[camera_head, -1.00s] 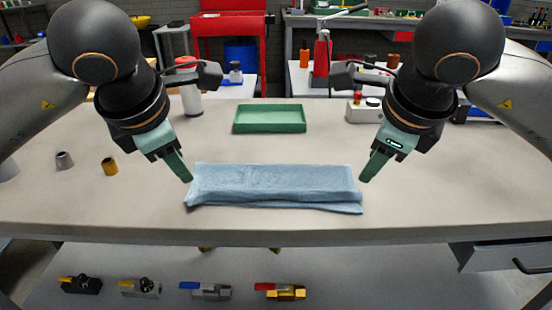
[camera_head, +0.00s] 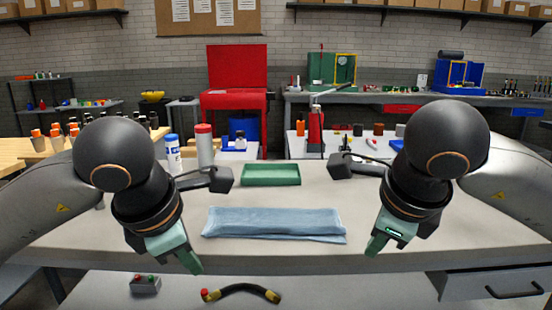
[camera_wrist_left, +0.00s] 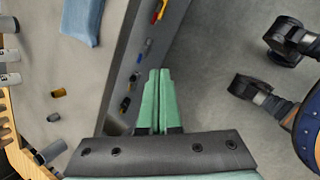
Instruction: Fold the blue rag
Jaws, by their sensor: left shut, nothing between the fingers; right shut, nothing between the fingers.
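The blue rag (camera_head: 274,223) lies folded into a long flat strip on the table, near its front edge, with a lower layer showing along the front right. Part of the rag (camera_wrist_left: 82,22) also shows at the top of the left wrist view. My left gripper (camera_head: 197,268) is shut and empty, in front of and to the left of the rag, apart from it. Its closed fingers (camera_wrist_left: 158,76) show in the left wrist view, beyond the table edge. My right gripper (camera_head: 372,250) is shut and empty, to the right of the rag and apart from it.
A green tray (camera_head: 271,176) stands on the table (camera_head: 325,195) behind the rag. A red-capped bottle (camera_head: 205,147) stands at the back left. On the lower shelf are a button box (camera_head: 145,285) and a curved hose (camera_head: 242,291). The table around the rag is clear.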

